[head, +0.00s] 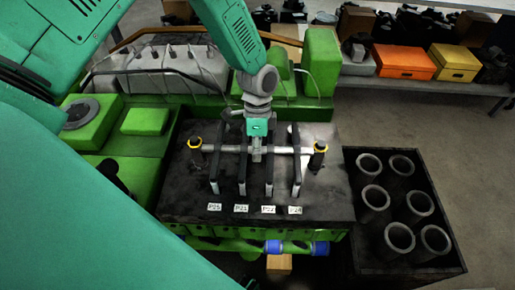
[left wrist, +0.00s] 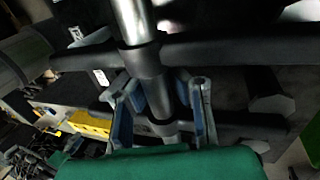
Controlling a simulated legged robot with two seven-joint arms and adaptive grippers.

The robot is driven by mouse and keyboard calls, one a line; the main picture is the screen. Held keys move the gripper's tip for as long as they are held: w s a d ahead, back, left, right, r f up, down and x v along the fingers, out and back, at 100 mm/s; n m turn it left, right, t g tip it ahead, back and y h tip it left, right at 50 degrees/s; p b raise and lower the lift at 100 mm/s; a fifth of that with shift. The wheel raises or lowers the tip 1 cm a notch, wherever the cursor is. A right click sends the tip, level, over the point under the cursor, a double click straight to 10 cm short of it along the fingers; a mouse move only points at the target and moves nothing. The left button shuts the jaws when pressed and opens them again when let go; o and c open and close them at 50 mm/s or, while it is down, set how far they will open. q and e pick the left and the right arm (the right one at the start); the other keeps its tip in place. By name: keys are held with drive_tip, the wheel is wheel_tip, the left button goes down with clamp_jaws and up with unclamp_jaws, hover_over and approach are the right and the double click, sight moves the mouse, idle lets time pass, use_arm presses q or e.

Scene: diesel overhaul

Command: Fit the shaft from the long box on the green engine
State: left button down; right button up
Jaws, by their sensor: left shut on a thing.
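A grey shaft (head: 285,150) lies crosswise over the dark flat top of the green engine (head: 145,121). It runs across several upright black brackets (head: 296,170); whether it is fully seated in them I cannot tell. My left gripper (head: 257,154) comes down on the middle of the shaft and is shut on it. In the left wrist view the shaft (left wrist: 133,22) passes between the blue-grey fingers (left wrist: 165,108), beside dark bars. My right gripper is not in view. I cannot pick out the long box.
Dark posts with yellow rings (head: 195,143) (head: 321,147) stand near both shaft ends. Small white labels (head: 241,208) lie in front of the brackets. A black crate (head: 455,265) with several grey cylinders stands at right. Orange (head: 404,61) and yellow (head: 455,62) boxes sit on a back shelf.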

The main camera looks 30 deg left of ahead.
use_arm(q)
drive_tip(key=c, duration=1.5)
unclamp_jaws()
drive_tip(key=v, duration=1.2)
